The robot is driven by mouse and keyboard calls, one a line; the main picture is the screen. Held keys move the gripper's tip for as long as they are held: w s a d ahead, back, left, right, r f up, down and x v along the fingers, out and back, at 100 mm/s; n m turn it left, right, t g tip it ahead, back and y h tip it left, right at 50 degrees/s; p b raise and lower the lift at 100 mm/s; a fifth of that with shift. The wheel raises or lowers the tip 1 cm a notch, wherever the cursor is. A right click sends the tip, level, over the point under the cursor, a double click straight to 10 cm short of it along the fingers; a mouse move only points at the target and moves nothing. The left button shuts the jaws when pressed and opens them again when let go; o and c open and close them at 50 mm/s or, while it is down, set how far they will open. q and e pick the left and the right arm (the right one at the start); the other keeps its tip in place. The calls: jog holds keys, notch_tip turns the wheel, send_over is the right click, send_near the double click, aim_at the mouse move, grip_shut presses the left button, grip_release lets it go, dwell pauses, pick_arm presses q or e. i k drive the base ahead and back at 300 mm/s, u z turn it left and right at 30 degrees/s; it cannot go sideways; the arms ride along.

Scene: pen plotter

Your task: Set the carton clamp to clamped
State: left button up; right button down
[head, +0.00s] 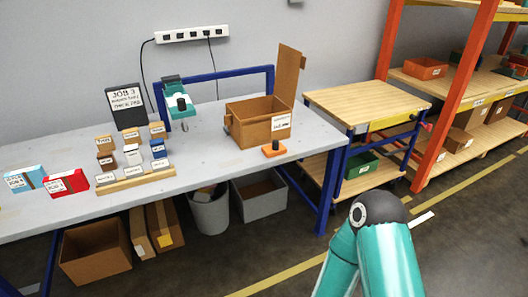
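An open brown carton (250,131) stands on the right part of the grey workbench, with a tall flap upright at its back right. A small white label (281,124) is on its front right; its text is too small to read. A small orange block with a dark knob (273,149) sits at the bench's front edge by the carton; it may be the carton clamp, but its setting cannot be told. Neither gripper is in view. Only a teal link of my arm shows at the lower right, apart from the bench.
A teal device (181,103) and a dark job sign (126,103) stand left of the carton. Several small labelled boxes, a blue box (26,179) and a red box (67,183) are on the left. A wooden-topped cart (366,100) stands right of the bench.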

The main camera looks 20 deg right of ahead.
aim_at(276, 148)
jog(key=u, duration=0.1)
jog(key=i, duration=1)
jog(key=z, duration=0.05)
